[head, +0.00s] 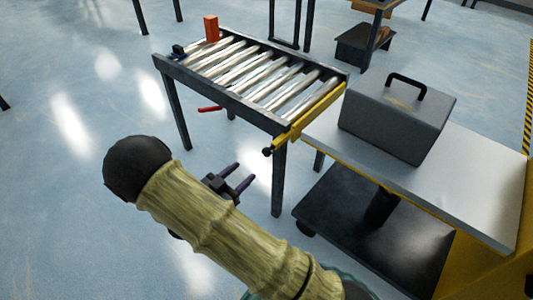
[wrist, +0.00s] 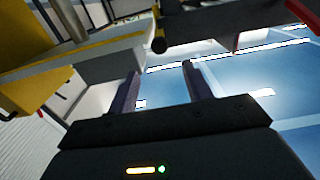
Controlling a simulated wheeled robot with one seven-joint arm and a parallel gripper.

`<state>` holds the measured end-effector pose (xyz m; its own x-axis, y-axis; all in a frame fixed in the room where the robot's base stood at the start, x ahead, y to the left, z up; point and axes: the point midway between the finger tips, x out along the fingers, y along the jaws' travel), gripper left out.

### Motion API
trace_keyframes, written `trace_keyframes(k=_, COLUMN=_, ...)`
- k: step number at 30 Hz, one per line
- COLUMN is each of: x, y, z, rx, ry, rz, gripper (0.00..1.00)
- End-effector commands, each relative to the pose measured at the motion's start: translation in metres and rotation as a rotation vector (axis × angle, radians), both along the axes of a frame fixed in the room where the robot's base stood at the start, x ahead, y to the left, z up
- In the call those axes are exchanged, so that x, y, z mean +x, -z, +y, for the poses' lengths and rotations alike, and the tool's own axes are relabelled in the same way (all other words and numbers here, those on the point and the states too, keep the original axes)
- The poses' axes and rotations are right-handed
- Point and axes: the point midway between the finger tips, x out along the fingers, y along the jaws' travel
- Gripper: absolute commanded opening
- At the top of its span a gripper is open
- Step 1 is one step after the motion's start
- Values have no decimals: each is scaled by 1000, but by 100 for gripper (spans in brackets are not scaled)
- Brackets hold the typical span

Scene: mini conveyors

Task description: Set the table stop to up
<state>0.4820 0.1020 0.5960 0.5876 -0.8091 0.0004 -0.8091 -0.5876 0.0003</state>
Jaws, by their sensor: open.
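The roller table (head: 215,87) stands at the upper middle of the head view. A yellow bar (head: 312,115), seemingly the table stop, runs along its right end. A black knob (head: 267,151) sits at the bar's near end. I cannot tell whether the bar is up or down. My gripper (head: 238,174) is open and empty, in front of the table and apart from the knob.
A red lever (head: 210,108) sticks out below the table's near side. An orange block (head: 211,28) and a small dark blue device (head: 178,51) are at its far left. A grey case (head: 394,120) stands on a cart (head: 470,185) close by the bar. Floor left of the table is clear.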

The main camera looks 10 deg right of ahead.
Motion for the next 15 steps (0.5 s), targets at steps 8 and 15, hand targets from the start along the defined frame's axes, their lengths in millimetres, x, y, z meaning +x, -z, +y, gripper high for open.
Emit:
trace_keyframes(k=8, x=29, y=2, z=-41, rx=0, ry=3, rz=-1, gripper=50)
trace_keyframes(k=15, x=53, y=2, z=-75, rx=1, ry=3, rz=-1, gripper=50)
